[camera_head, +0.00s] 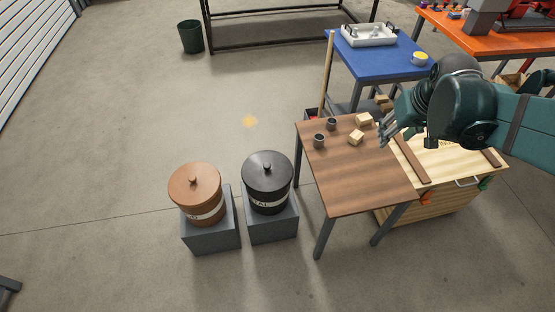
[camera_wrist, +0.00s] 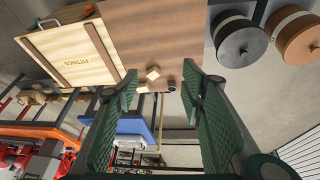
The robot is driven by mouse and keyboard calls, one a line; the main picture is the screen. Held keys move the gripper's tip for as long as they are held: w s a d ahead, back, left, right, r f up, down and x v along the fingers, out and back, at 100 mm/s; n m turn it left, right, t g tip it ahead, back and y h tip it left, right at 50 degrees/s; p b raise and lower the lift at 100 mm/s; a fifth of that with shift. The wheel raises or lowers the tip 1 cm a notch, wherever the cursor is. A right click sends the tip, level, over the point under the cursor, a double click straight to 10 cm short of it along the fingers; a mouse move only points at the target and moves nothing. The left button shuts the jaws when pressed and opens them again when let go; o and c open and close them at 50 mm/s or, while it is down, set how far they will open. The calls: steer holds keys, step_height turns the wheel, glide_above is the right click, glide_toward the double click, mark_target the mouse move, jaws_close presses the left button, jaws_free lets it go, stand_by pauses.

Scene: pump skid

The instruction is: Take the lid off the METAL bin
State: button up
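The METAL bin (camera_head: 266,192) is a black drum with a label reading "...TAL", partly out of sight round its side. Its black lid (camera_head: 266,168) with a round knob sits on top. The bin stands on a grey block. The lid also shows at the upper right of the wrist view (camera_wrist: 240,42). My gripper (camera_head: 385,133) is above the right part of the brown table, well to the right of the bin. In the wrist view its two green fingers (camera_wrist: 160,112) are wide apart with nothing between them.
A brown bin (camera_head: 196,200) with its lid on stands left of the METAL bin on another block. The brown table (camera_head: 350,185) holds grey cups (camera_head: 319,140) and wooden blocks (camera_head: 356,138). A wooden FITTINGS crate (camera_head: 450,160) is at right. Floor left and in front is clear.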

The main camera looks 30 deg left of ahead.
steer(key=w+a+f+n, duration=0.25)
steer(key=a+f, duration=0.25)
steer(key=a, duration=0.6)
steer(key=n+g, duration=0.4)
steer(key=n, duration=0.2)
glide_above(267, 165)
steer(key=d, duration=0.1)
steer(key=shift+h, duration=0.3)
step_height(267, 165, down, 30)
steer(key=shift+w+r+p, duration=0.1)
steer(key=shift+p, duration=0.35)
steer(key=shift+a+f, duration=0.15)
steer(key=shift+f, duration=0.15)
steer(key=shift+a+f+b, duration=0.15)
steer(key=shift+f+b, duration=0.15)
steer(key=shift+f, duration=1)
